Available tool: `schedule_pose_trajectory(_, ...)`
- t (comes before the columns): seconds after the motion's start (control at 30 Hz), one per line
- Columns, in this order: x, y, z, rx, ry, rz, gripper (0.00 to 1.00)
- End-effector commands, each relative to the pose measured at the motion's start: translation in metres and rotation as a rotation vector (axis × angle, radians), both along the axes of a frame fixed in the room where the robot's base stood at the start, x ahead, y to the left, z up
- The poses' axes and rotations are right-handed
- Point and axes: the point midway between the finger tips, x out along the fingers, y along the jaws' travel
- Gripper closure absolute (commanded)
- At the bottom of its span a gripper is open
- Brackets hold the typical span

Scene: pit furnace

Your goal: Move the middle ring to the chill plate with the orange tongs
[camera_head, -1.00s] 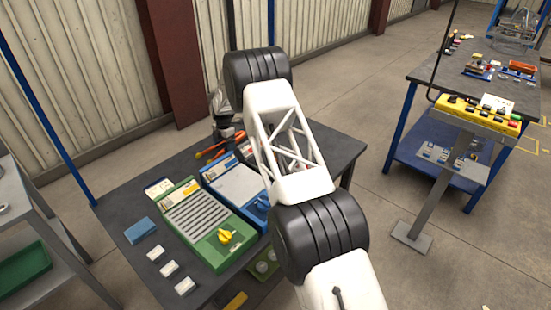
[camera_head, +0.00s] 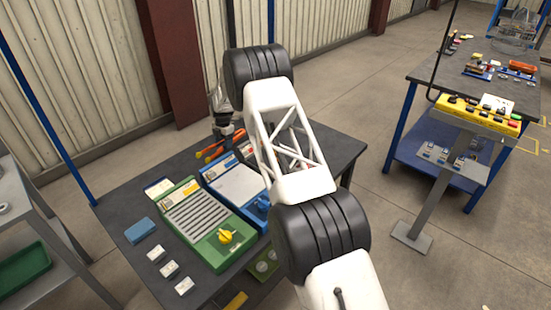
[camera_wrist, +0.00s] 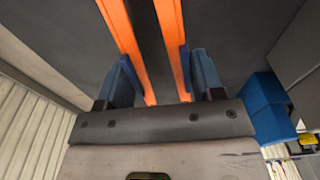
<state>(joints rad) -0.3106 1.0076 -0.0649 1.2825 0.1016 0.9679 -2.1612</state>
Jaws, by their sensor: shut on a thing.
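My gripper (camera_head: 226,122) is over the far left part of the dark workbench, partly behind my own arm. Its jaws are shut on the orange tongs (camera_head: 218,147). In the wrist view, the two long orange arms of the tongs (camera_wrist: 172,42) run between my blue-padded fingers (camera_wrist: 160,75). The tips of the tongs lie outside the wrist view. I cannot make out any ring or tell which surface is the chill plate. My arm hides part of the bench.
A blue unit with a pale flat top (camera_head: 233,181) stands beside a green unit with dark slats and a yellow knob (camera_head: 205,218). A blue block (camera_head: 140,230) and small white blocks (camera_head: 169,269) lie front left. A second bench (camera_head: 440,85) stands right.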

Motion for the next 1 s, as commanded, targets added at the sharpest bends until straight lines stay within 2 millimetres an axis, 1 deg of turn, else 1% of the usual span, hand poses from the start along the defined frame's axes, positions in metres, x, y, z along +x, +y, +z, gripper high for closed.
schedule_pose_trajectory(0.1, 0.0, 0.0, 0.015, 0.001, -0.002, 0.0, 0.45)
schedule_pose_trajectory(0.7, 0.0, 0.0, 0.078, 0.001, -0.002, 0.001, 0.45)
schedule_pose_trajectory(1.0, 0.0, 0.0, 0.105, 0.0, -0.001, 0.0, 0.45)
